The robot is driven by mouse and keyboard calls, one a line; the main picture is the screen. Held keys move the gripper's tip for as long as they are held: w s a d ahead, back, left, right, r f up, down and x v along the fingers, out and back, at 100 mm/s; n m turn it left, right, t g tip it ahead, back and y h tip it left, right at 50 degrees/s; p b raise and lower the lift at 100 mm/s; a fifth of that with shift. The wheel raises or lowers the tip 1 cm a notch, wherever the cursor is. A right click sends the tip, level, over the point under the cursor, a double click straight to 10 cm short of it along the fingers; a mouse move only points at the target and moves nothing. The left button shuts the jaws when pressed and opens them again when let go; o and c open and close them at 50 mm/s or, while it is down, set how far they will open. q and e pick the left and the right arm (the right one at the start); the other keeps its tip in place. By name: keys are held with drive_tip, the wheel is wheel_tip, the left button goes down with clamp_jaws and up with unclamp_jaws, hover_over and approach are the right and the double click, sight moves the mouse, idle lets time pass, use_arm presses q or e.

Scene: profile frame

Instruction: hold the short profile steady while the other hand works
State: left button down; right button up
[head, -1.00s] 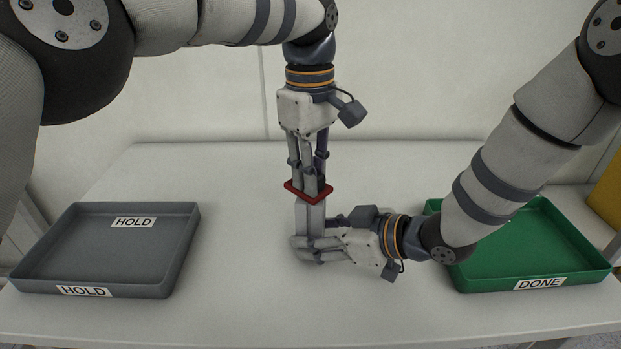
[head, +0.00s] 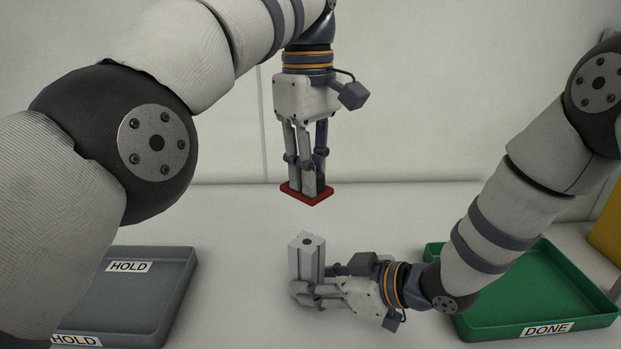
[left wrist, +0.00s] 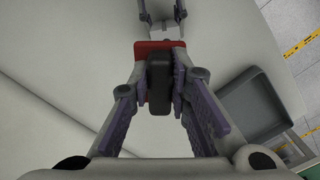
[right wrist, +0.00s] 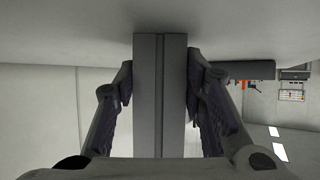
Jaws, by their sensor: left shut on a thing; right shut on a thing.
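The short profile (head: 305,262) is a grey metal bar standing upright, with a dark hole in its top end. My right gripper (head: 313,292) comes in low from the right and is shut on it; the bar also fills the middle of the right wrist view (right wrist: 160,90). My left gripper (head: 307,188) points down above the profile, shut on a red plate tool. Its red plate (head: 318,198) is clear of the profile's top, with a gap between. In the left wrist view its dark grip block (left wrist: 159,85) sits between the fingers.
A grey tray labelled HOLD (head: 170,290) lies at the left, partly hidden by my left arm. A green tray labelled DONE (head: 585,308) lies at the right, partly behind my right arm; its visible floor is empty.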

idle(0.3)
drive_tip(key=o, duration=0.9)
drive_tip(key=shift+o, duration=0.2)
